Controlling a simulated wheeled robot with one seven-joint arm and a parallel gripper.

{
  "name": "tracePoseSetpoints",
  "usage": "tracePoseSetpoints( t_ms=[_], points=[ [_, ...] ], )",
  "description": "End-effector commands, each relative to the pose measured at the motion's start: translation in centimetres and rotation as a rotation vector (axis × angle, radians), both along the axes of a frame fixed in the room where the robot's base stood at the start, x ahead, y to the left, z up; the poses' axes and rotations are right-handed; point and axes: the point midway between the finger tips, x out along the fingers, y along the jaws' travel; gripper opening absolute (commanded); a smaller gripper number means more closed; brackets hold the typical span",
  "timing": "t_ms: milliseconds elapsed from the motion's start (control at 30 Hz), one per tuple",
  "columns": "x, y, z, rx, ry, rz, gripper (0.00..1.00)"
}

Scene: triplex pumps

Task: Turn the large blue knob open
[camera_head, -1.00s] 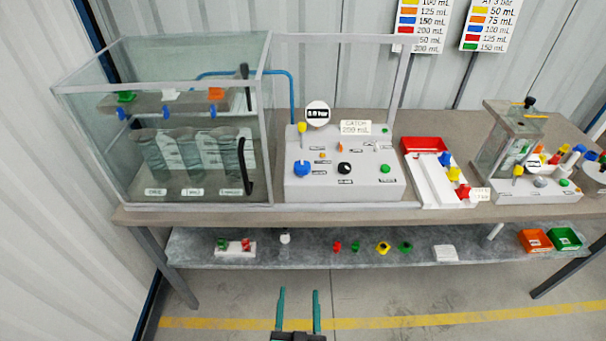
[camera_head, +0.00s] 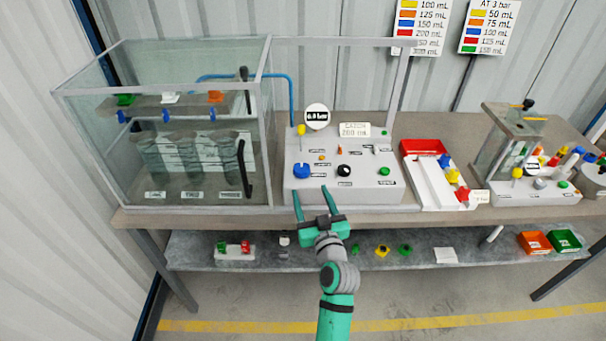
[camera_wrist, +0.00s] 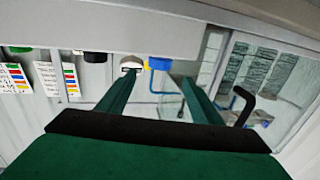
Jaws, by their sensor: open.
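The large blue knob (camera_head: 301,171) is on the left of the sloped front of the white control panel (camera_head: 345,193). It also shows at the top middle of the wrist view (camera_wrist: 160,63), between my fingertips in the picture. My gripper (camera_head: 310,195) is open and empty, with its fingers pointing at the panel's lower left front. In the head view the fingertips appear just below the blue knob and apart from it. My fingers also show in the wrist view (camera_wrist: 158,80), spread wide.
A black knob (camera_head: 344,170) and a green button (camera_head: 384,170) are to the right on the panel. A glass tank (camera_head: 160,90) stands to the left. A red-and-white tray (camera_head: 425,147) is to the right. A lower shelf (camera_head: 330,253) holds small parts.

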Motion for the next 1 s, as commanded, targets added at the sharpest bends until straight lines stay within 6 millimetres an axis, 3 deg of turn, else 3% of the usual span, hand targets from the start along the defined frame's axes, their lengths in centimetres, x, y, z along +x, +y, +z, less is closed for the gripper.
tracePoseSetpoints(
  t_ms=[500,700,1000],
  points=[
    [8.0,1.9,-0.1,0.0,0.002,0.001,0.6],
    [9.5,2.2,-0.1,0.0,0.001,-0.001,0.6],
    [9.8,2.3,-0.1,0.001,0.001,-0.001,0.6]
  ],
)
